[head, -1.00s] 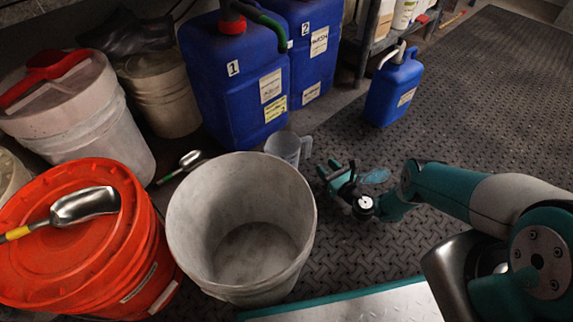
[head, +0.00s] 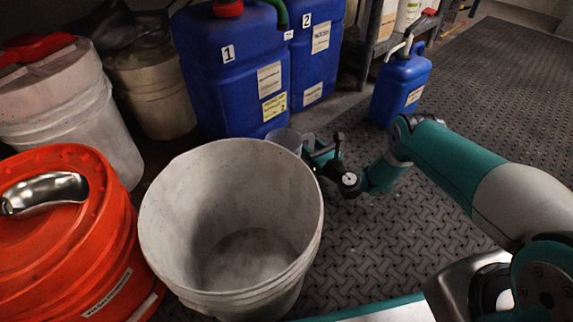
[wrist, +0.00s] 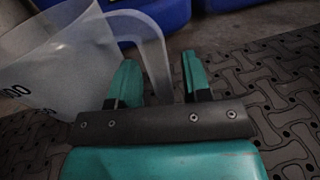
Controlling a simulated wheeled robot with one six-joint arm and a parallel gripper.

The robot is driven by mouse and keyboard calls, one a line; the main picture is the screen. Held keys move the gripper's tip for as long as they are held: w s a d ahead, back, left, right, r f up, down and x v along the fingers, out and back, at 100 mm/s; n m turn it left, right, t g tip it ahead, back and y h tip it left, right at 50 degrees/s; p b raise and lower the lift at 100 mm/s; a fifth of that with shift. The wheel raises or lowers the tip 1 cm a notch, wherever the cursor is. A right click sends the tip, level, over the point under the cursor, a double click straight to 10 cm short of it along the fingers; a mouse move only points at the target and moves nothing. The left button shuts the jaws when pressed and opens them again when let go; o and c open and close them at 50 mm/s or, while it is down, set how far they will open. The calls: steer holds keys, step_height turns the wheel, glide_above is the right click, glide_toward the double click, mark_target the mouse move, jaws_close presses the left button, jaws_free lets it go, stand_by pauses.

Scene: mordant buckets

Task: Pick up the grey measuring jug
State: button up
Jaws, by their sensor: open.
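The grey measuring jug (head: 285,139) stands on the floor behind the white bucket, which hides most of it in the head view. In the wrist view the translucent jug (wrist: 60,62) fills the left side, with dark markings and a curved handle (wrist: 153,55) on its right. My gripper (wrist: 160,72) is open. The handle's lower part reaches between its two teal fingers, closer to the left one. In the head view my gripper (head: 312,147) is at the jug's right side. I cannot tell whether a finger touches the handle.
The empty white bucket (head: 160,225) stands in front of the jug. Blue drum 1 (head: 225,90) and drum 2 (head: 318,65) stand behind it. A small blue canister (head: 400,90) is behind right. An orange lidded bucket (head: 90,255) is at left. Textured floor (head: 480,90) is clear at right.

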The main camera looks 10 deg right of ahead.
steer(key=shift+w+a, duration=0.15)
steer(key=shift+w, duration=0.2)
steer(key=shift+c, duration=0.2)
jaws_close()
steer(key=shift+r, duration=0.25)
